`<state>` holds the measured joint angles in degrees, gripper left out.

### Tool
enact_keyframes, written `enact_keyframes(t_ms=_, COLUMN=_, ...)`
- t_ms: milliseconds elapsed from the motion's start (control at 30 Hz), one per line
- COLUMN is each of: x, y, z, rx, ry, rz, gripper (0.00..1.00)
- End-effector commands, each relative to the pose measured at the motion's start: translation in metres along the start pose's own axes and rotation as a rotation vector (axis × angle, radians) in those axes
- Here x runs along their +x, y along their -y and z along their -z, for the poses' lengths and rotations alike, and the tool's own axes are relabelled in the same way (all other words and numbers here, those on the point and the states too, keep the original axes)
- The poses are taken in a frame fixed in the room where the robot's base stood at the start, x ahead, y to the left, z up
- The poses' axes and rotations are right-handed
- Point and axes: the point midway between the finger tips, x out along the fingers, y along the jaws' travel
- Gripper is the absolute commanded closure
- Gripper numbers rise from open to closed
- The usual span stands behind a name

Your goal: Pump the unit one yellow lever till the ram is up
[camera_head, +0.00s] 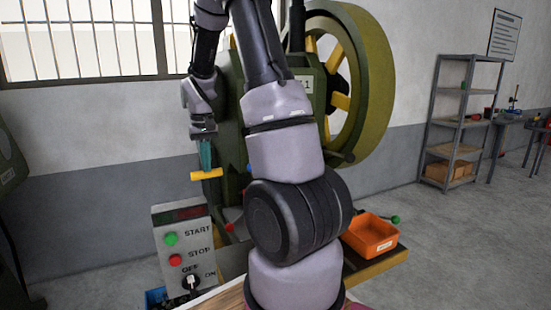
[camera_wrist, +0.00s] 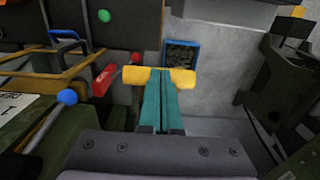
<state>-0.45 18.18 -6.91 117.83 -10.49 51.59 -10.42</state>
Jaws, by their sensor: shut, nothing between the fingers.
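Unit one is the green press (camera_head: 308,100) with a big flywheel and a label ending in 1, partly behind my arm. The yellow lever (camera_head: 206,175) shows as a short crossbar left of the press, and it also shows in the wrist view (camera_wrist: 184,76). My gripper (camera_head: 206,166) has teal fingers, shut with nothing between them, pointing down at the bar's middle. In the wrist view, my gripper (camera_wrist: 160,72) covers the middle of the bar, with yellow showing on both sides. I cannot tell whether they touch. The ram is not visible behind my arm.
A control box (camera_head: 185,245) with START and STOP buttons stands below the lever. A red handle (camera_wrist: 104,80) and a blue-knobbed lever (camera_wrist: 67,97) are close by on the left. A blue bin (camera_wrist: 168,45) lies beyond the bar. An orange bin (camera_head: 371,235) sits right.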

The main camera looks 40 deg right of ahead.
Motion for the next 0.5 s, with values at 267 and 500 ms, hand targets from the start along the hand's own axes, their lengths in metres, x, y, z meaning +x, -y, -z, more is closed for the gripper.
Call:
enact_keyframes(t_ms=267, x=0.002, y=0.000, z=-0.001, rx=0.000, ry=0.003, rz=0.000, gripper=1.00)
enact_keyframes(t_ms=500, x=0.018, y=-0.001, z=0.013, rx=0.000, ry=0.001, rz=-0.001, gripper=1.00)
